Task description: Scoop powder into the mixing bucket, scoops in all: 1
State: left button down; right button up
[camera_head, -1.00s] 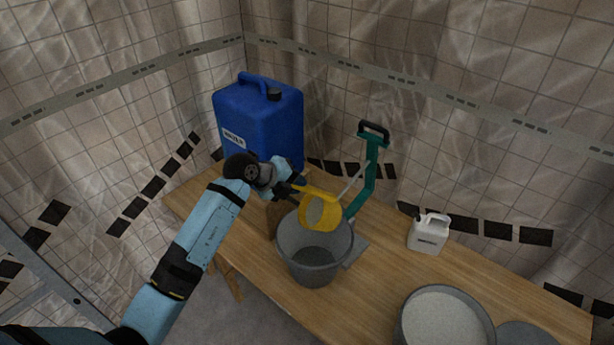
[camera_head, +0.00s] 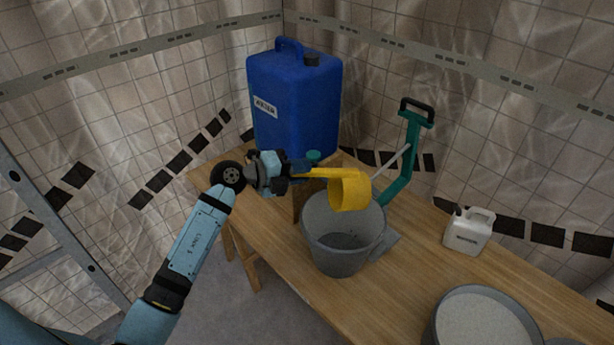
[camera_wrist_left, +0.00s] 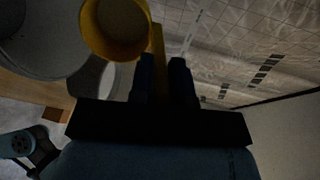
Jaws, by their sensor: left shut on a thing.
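My left gripper (camera_head: 300,172) is shut on the handle of the yellow scoop (camera_head: 350,192). The scoop's cup hangs over the opening of the grey mixing bucket (camera_head: 335,258), with its outer wall facing the head camera. In the left wrist view the fingers (camera_wrist_left: 163,82) grip the handle, and the mouth of the cup (camera_wrist_left: 86,40) shows a dim inside; I cannot tell whether powder is in it. The bucket's inside looks dark grey where visible. A grey tub of white powder (camera_head: 480,325) stands at the lower right. My right gripper is not in view.
A large blue canister (camera_head: 292,105) stands behind the gripper. A teal stand with a black handle (camera_head: 408,160) rises behind the bucket. A small white jug (camera_head: 469,232) stands to the right. The wooden table (camera_head: 400,285) is clear between bucket and tub.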

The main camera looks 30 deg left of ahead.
pick_arm(q)
jog(key=s+a+f+t+h+b, duration=0.1)
jog(key=b, duration=0.2)
jog(key=s+a+f+t+b, duration=0.1)
jog(key=b, duration=0.2)
jog(key=a+f+t+h+b, duration=0.1)
jog(key=b, duration=0.3)
jog(key=shift+s+a+f+n+h, duration=0.15)
jog(key=shift+s+f+n+h, duration=0.15)
jog(key=shift+s+f, duration=0.1)
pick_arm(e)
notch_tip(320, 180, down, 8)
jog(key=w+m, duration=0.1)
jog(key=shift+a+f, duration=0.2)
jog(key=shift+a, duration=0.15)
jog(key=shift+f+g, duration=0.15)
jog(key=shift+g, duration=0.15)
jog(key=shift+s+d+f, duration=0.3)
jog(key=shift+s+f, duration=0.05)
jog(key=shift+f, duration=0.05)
